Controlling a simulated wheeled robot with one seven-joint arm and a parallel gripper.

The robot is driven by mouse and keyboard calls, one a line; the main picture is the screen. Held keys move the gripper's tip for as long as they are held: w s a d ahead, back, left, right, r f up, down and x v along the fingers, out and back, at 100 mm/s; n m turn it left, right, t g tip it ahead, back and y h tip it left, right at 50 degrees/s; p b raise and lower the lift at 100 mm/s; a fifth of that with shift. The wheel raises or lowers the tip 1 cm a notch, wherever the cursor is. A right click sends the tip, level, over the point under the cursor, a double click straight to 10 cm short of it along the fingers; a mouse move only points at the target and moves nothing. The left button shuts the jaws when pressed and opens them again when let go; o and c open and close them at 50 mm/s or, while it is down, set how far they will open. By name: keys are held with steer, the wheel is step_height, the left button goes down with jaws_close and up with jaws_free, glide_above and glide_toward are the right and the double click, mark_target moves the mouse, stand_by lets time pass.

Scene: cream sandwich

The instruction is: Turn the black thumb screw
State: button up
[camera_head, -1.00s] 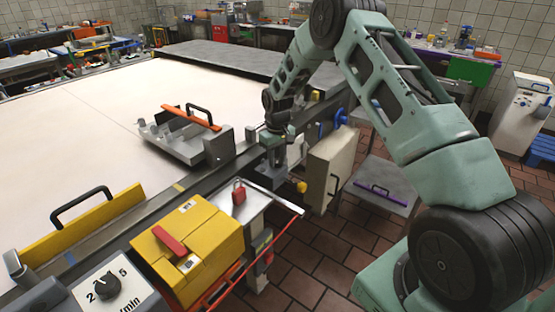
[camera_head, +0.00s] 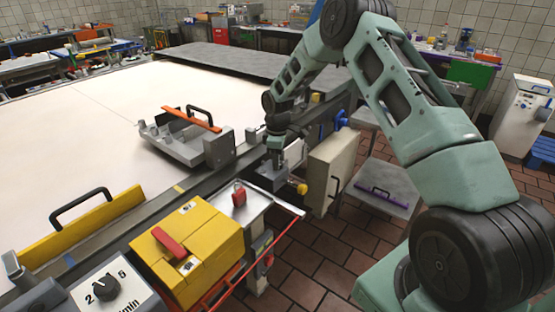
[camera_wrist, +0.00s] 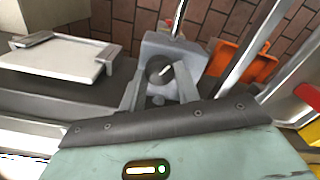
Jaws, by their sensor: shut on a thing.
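The black thumb screw (camera_wrist: 158,67) is a round dark knob with a white pointer mark, on top of a grey block (camera_wrist: 190,55) in the wrist view. My gripper (camera_wrist: 160,79) is above the block, with one finger on each side of the knob, shut on it. In the head view my gripper (camera_head: 277,160) points down over the grey block (camera_head: 268,180) at the conveyor's edge. The knob itself is hidden there by the gripper.
A cream box (camera_head: 332,170) stands just right of the block. A yellow knob (camera_head: 302,188) is near it. An orange-handled metal fixture (camera_head: 190,140) sits on the wide pale belt (camera_head: 90,120).

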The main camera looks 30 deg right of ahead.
steer(key=shift+w+r, duration=0.1)
stand_by(0.5)
steer(key=o, duration=1)
step_height(320, 180, up, 17)
steer(key=b, duration=0.2)
steer(key=shift+r+b, duration=0.15)
steer(key=shift+b, duration=0.15)
